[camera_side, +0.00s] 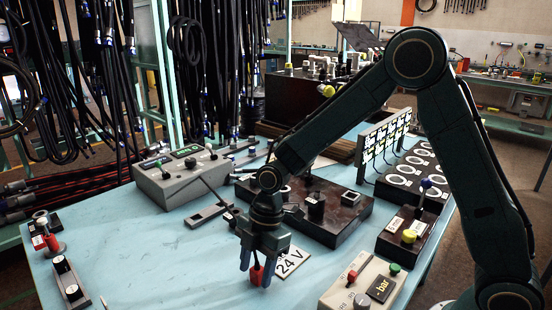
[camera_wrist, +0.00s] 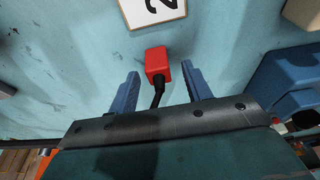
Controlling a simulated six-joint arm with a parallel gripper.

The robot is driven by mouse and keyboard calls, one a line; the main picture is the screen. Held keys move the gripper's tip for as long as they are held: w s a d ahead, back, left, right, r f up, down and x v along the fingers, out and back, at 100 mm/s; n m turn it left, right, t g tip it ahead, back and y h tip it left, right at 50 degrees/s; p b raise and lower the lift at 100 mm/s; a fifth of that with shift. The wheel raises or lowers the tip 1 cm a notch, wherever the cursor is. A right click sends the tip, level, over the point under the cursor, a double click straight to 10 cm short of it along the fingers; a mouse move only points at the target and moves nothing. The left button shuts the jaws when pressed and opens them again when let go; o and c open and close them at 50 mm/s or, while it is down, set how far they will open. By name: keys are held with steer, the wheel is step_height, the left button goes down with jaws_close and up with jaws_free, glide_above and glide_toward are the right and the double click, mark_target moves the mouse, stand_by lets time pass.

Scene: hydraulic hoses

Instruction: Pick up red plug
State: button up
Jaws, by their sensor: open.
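The red plug (camera_side: 257,274) shows in the side view low between my gripper's fingers, just left of the "24 V" sign. In the wrist view the red plug (camera_wrist: 158,61) lies ahead of and between the two blue fingers, with a black cable running back from it toward the gripper. My gripper (camera_side: 256,274) points down over the blue table. In the wrist view my gripper (camera_wrist: 163,82) is open, with a gap on both sides of the plug and cable. I cannot tell the exact height of the fingertips above the table.
The white "24 V" sign (camera_side: 290,262) lies right beside the plug. A dark control box (camera_side: 335,215) stands behind, and a beige box with a "bar" label (camera_side: 362,290) stands front right. A grey box (camera_side: 180,178) is at the back left.

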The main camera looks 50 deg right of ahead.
steer(key=shift+a+f, duration=0.1)
steer(key=shift+f, duration=0.35)
steer(key=c, duration=1.1)
